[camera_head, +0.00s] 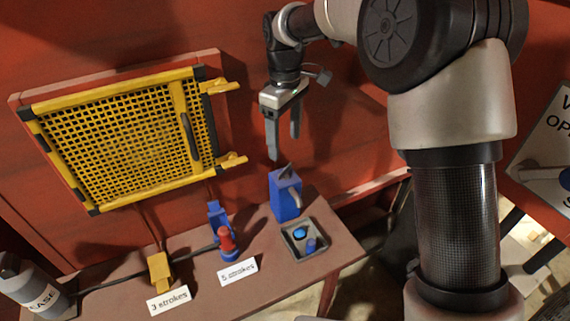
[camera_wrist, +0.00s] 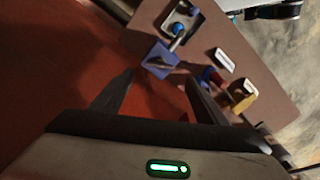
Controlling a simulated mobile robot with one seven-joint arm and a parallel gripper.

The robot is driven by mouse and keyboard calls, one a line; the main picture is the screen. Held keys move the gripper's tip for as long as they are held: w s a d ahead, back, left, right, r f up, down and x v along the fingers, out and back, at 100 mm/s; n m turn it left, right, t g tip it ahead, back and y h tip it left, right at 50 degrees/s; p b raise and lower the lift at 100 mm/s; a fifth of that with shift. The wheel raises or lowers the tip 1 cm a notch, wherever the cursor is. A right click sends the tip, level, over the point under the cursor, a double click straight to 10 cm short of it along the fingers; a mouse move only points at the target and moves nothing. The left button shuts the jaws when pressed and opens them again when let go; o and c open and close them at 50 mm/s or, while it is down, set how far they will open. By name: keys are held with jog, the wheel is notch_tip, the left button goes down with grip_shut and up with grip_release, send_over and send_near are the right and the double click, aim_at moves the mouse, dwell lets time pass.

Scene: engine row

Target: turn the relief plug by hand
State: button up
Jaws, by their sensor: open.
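My gripper (camera_head: 284,146) is open and empty, its fingers pointing down above a blue block (camera_head: 284,200) with a grey curved piece on its side. The fingers are apart from the block. In the wrist view the blue block (camera_wrist: 160,60) lies beyond and between the fingertips (camera_wrist: 160,80). A square grey tray (camera_head: 289,248) beside the block holds two blue pieces (camera_head: 301,233). A red knobbed piece (camera_head: 226,240) on a blue base stands to the left. No part is marked as the relief plug, so I cannot tell which one it is.
A yellow block (camera_head: 158,268) and cards reading "3 strokes" (camera_head: 169,300) and "5 strokes" (camera_head: 238,271) are on the brown bench (camera_head: 335,262). A grease canister (camera_head: 35,288) stands at far left. A yellow mesh guard (camera_head: 120,135) is on the red wall.

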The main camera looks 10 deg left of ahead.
aim_at(285, 168)
notch_tip(285, 168, down, 9)
jog(key=shift+r, duration=0.2)
jog(key=c, duration=1.1)
